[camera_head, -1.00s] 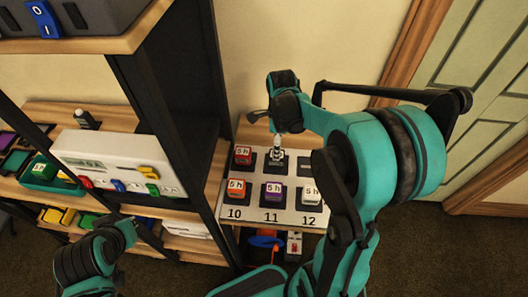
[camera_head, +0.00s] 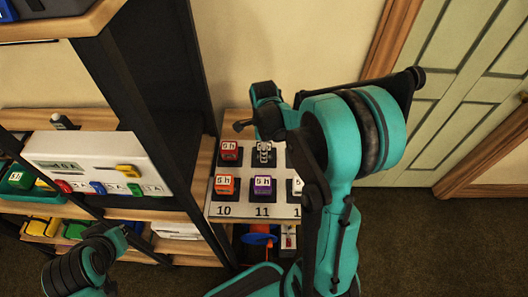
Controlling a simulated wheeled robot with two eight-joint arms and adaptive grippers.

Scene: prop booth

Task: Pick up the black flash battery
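I cannot identify the black flash battery with certainty. A small dark object with a pale end (camera_head: 62,122) lies on the shelf behind the white charger-like box (camera_head: 60,148), apart from both arms. My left gripper (camera_head: 116,238) is at the lower left, at the end of the ribbed arm, in front of the lower shelf; its fingers are not clear. My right arm reaches over the numbered board (camera_head: 240,211). The dark end of that arm (camera_head: 266,112) is above a silver item (camera_head: 265,153); its fingers cannot be made out, and I see no held object.
The board holds a red block (camera_head: 229,151), an orange block (camera_head: 225,184), a purple block (camera_head: 262,186) and a partly hidden white block (camera_head: 297,185). A black shelf post (camera_head: 130,95) stands between shelf and board. A green door (camera_head: 465,80) is at right, with clear floor before it.

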